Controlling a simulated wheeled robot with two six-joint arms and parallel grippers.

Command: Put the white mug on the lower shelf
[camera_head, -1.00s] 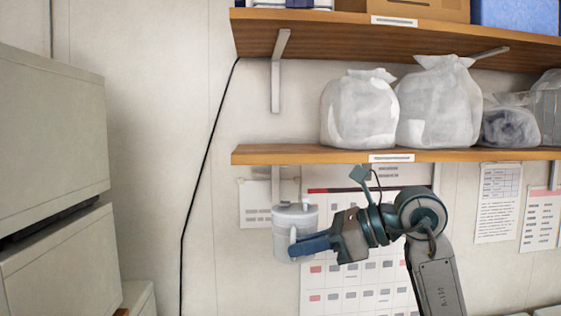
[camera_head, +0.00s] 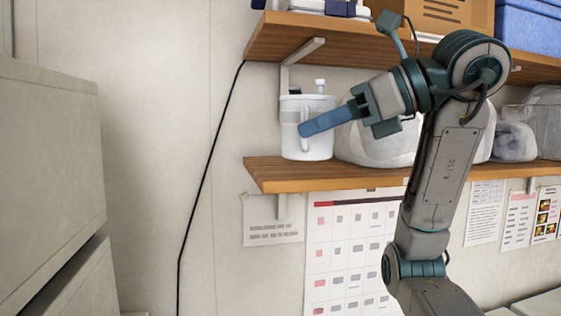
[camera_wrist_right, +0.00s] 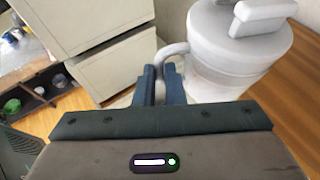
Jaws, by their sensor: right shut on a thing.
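The white mug (camera_head: 318,143), with a lid and a small knob on top, is upright at the left end of the lower wooden shelf (camera_head: 320,179), in front of the wall. Its base looks at the shelf's surface, but I cannot tell if it touches. My right gripper (camera_head: 305,128) is shut on the mug's handle, reaching in from the right. In the right wrist view the mug (camera_wrist_right: 228,72) stands right of the closed fingers (camera_wrist_right: 160,75), which grip its handle; its base is hidden there. My left gripper is not in view.
White bags (camera_head: 375,145) stand on the lower shelf just right of the mug, partly behind my arm. The upper shelf (camera_head: 285,38) and its bracket (camera_head: 303,51) are above. Grey cabinets (camera_head: 50,150) stand at the left. A calendar (camera_head: 345,245) hangs below.

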